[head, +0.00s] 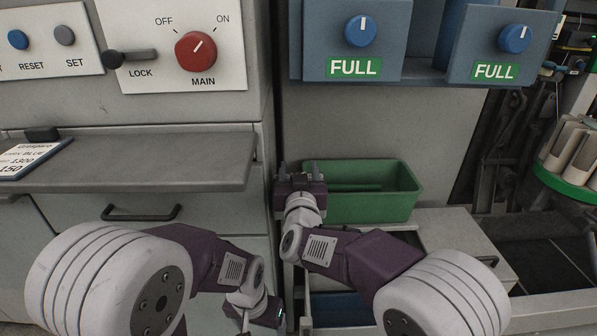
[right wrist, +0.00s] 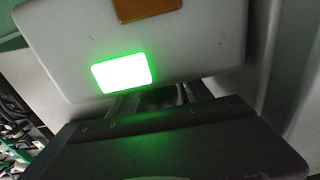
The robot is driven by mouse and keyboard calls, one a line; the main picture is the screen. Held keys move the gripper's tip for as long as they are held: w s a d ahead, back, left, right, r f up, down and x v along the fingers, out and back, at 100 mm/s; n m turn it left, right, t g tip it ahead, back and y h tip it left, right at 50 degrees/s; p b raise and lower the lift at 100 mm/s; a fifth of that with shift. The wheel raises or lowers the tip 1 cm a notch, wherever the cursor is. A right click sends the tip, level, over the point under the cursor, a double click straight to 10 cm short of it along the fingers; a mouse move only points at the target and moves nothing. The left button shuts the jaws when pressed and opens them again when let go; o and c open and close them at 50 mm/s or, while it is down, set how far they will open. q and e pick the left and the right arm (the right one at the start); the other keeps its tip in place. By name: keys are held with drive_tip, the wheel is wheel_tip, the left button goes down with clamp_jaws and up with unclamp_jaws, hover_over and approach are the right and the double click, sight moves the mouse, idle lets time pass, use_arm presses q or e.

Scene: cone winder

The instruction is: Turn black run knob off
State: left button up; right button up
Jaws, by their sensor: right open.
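I see no knob labelled run in either view. In the head view, a red MAIN knob (head: 196,51) sits on a white plate at the upper left, its white mark pointing up and right, between OFF and ON. A black LOCK lever (head: 130,58) is left of it. My right gripper (head: 299,170) is open and empty, fingers up, in front of the green bin's left end and well below the MAIN plate. My left gripper (head: 268,311) is low at the bottom centre; its jaws are unclear. The right wrist view shows a lit green rectangle (right wrist: 124,72) on a grey panel.
Two blue knobs (head: 361,31) (head: 514,38) above green FULL labels are at the upper right. A green bin (head: 400,207) stands below. A grey shelf (head: 150,173) juts out at the left. Reset and set buttons (head: 64,35) are at the upper left.

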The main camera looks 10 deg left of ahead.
drive_tip(key=shift+c, duration=0.4)
clamp_jaws()
drive_tip(key=n+y+b, duration=0.1)
drive_tip(key=b, duration=0.1)
drive_tip(key=n+g+y+b, duration=0.1)
drive_tip(key=b, duration=0.1)
drive_tip(key=y+b, duration=0.2)
drive_tip(key=shift+s+a+f+n+g, duration=0.15)
drive_tip(key=shift+a+f+n+g, duration=0.05)
drive_tip(key=shift+f+n+g, duration=0.2)
drive_tip(key=shift+a+r+n+g+y+b, duration=0.1)
drive_tip(key=shift+r+n+g+y+b, duration=0.1)
drive_tip(key=shift+n+g+y+b, duration=0.3)
drive_tip(key=shift+r+n+y+p, duration=0.2)
drive_tip(key=shift+n+y+p, duration=0.1)
drive_tip(key=shift+y+p, duration=0.1)
drive_tip(key=n+g+y+p, duration=0.1)
drive_tip(key=p, duration=0.1)
drive_tip(key=n+g+y+p, duration=0.1)
drive_tip(key=g+p, duration=0.1)
drive_tip(key=p, duration=0.1)
drive_tip(key=n+g+y+p, duration=0.1)
drive_tip(key=y+p, duration=0.1)
drive_tip(key=p, duration=0.1)
drive_tip(key=shift+s+a+r, duration=0.3)
drive_tip(key=shift+s+a, duration=0.1)
drive_tip(key=shift+s+a+f+n+g+y+p, duration=0.15)
drive_tip(key=shift+n+g+y+p, duration=0.25)
drive_tip(key=shift+n+g+p, duration=0.4)
